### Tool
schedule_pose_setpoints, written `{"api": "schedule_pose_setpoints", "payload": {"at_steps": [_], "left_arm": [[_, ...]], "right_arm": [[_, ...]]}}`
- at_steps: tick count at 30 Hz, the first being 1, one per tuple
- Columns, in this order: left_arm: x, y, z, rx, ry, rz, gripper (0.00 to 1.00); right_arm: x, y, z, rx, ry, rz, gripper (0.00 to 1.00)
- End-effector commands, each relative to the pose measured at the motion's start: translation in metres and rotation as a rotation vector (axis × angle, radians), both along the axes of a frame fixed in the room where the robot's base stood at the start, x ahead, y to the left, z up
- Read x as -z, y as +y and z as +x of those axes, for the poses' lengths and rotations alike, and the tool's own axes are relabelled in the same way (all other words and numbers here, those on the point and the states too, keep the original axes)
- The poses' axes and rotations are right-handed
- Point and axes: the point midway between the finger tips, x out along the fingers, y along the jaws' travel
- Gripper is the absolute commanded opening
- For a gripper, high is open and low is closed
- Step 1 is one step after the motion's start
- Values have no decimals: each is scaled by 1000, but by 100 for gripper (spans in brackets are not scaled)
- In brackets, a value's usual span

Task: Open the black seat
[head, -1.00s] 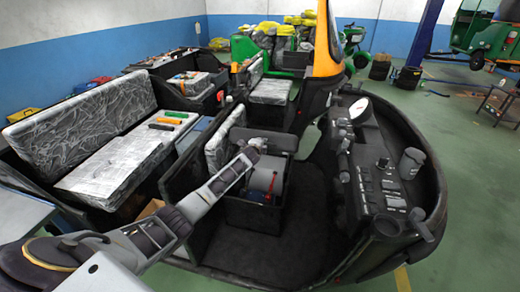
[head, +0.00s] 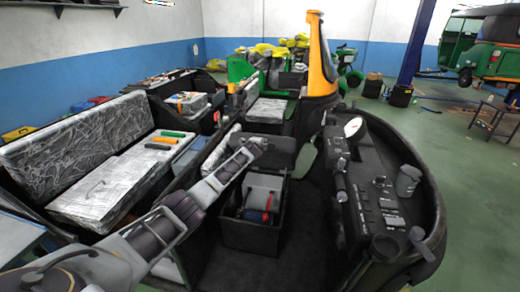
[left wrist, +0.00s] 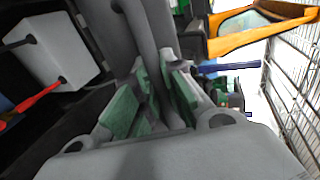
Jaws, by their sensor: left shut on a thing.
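The black seat (head: 272,150) is tipped up at the back of its box (head: 252,234), and the box stands open below it. My left gripper (head: 257,146) is at the seat's left side. In the left wrist view, the green-padded fingers of my left gripper (left wrist: 157,80) are closed around a dark grey bar (left wrist: 136,28) that runs along the seat. Inside the box are a pale grey block (head: 262,192) and a red-handled tool (head: 267,210); the block (left wrist: 52,52) and tool (left wrist: 32,106) also show in the left wrist view. My right gripper is out of view.
A silver-wrapped rear bench (head: 75,145) with several tools on it lies to the left. The dashboard (head: 385,205) and its levers stand to the right. Black floor (head: 315,210) lies clear between box and dashboard. Other rickshaws stand behind.

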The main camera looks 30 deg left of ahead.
Motion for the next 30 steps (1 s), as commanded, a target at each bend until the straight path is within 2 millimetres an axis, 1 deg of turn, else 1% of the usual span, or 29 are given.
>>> {"api": "schedule_pose_setpoints", "payload": {"at_steps": [1,8,20,21,25,26,30], "left_arm": [[-3,-3,3,2,-3,-7,0],[-9,0,7,0,-5,-5,0],[-11,1,8,-1,-6,-5,0],[-11,1,8,-1,-6,-5,14],[-11,2,8,-1,-5,-3,30],[-10,2,8,-1,-5,-3,34],[-9,3,7,-2,-3,-2,34]], "right_arm": [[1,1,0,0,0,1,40],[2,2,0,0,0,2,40],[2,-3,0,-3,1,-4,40],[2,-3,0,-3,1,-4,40],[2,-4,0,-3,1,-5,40],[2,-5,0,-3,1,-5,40],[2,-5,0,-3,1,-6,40]]}}
